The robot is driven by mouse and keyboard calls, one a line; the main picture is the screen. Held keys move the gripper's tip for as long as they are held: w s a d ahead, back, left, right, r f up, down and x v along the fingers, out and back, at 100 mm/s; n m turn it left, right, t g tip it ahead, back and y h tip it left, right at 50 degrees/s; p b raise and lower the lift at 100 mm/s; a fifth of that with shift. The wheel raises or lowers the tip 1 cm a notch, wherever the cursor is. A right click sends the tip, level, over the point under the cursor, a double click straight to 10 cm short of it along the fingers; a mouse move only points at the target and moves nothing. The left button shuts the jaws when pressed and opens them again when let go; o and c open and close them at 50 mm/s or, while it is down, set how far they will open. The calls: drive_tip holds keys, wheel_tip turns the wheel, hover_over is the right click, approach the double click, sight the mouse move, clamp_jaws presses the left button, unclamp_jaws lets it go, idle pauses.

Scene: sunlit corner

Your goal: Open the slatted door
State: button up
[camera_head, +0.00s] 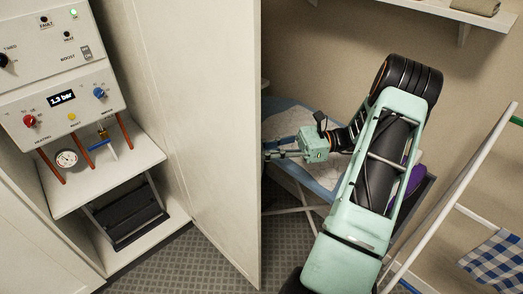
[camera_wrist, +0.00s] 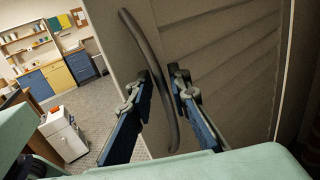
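The slatted door (camera_wrist: 225,70) fills the middle and right of the wrist view, with a dark curved handle (camera_wrist: 139,34) running down it. My gripper (camera_wrist: 164,78) has one finger on each side of the handle. The fingers are apart, with a narrow gap showing beside the handle; contact is unclear. In the head view the door (camera_head: 205,120) stands swung out from the cabinet, its plain inner face showing. My gripper (camera_head: 285,155) is behind the door's free edge, so its fingertips and the handle are hidden there.
The open cabinet holds a boiler panel (camera_head: 52,115), a gauge (camera_head: 66,158) and a dark step stool (camera_head: 128,215). An ironing board (camera_head: 285,112) stands behind my gripper. A drying rack (camera_head: 470,165) with a checked cloth (camera_head: 495,262) is at right. Grey floor (camera_head: 170,265) shows below the door.

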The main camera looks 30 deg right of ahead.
drive_tip(key=v, duration=1.2)
drive_tip(key=shift+a, duration=0.1)
